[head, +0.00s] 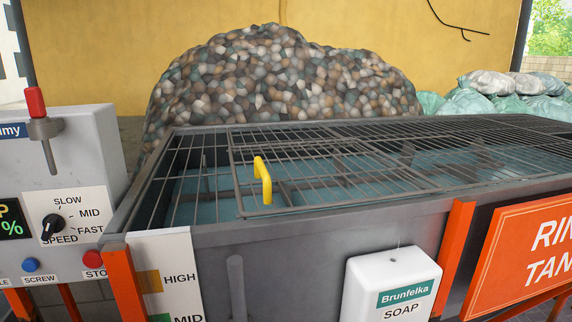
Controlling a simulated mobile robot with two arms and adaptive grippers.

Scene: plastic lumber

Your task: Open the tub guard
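The tub guard (330,176) is a dark wire grid panel with a frame, lying flat over the grey tub (300,250). A yellow handle (263,180) stands up near the panel's left front part. The guard looks closed, level with the fixed grid around it. Bluish water shows through the bars. Neither of my grippers shows in the head view.
A control box (70,160) with a red-handled lever, speed knob and buttons stands left. A white soap dispenser (392,285) is on the tub's front. An orange sign (525,255) is at right. A pile of mixed flakes (285,85) and bags (490,95) lie behind.

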